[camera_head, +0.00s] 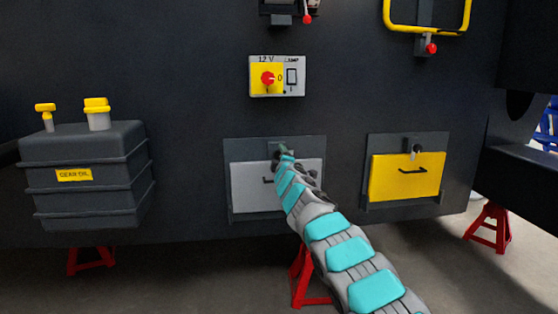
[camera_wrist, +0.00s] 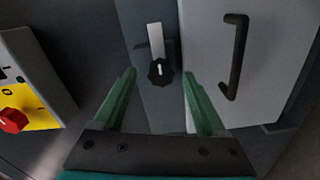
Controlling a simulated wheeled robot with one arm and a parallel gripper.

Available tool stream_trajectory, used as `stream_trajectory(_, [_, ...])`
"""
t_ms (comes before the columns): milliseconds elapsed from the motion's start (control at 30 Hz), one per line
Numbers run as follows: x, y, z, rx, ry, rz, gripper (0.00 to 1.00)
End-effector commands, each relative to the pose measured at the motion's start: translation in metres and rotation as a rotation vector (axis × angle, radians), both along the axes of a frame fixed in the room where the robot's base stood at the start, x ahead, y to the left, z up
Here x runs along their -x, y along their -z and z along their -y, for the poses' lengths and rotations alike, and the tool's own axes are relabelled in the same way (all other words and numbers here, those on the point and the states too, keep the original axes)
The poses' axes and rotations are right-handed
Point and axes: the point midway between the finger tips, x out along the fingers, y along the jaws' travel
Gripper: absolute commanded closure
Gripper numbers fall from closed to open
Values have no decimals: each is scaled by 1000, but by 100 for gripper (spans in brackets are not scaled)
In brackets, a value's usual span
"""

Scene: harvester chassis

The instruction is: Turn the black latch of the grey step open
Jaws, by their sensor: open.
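The grey step (camera_head: 246,188) is a flat panel set in a dark frame in the middle of the head view, and appears upright and closed. Its pale face also fills the right of the wrist view (camera_wrist: 208,45), with a black bar handle (camera_wrist: 236,58). The black latch (camera_wrist: 160,72) is a round knob on the dark frame beside the panel edge; a pale strip lies across it. My gripper (camera_wrist: 159,88) is open, one green finger on each side of the knob, with no clear contact. In the head view my gripper (camera_head: 284,156) largely hides the latch.
A 12 V switch box (camera_head: 277,77) with a red knob sits above the step. A yellow step (camera_head: 405,178) is to the right and a dark gear oil tank (camera_head: 85,178) to the left. Red stands (camera_head: 491,229) are below.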

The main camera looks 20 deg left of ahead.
Motion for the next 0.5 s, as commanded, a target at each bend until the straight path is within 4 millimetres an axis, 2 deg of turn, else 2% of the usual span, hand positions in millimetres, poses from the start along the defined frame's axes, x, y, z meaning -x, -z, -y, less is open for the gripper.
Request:
stream_trajectory(267, [18,7,14,8,5,2,26])
stream_trajectory(367, [26,0,17,3,1,6,26])
stream_trajectory(500, [35,1,22,4,2,5,26])
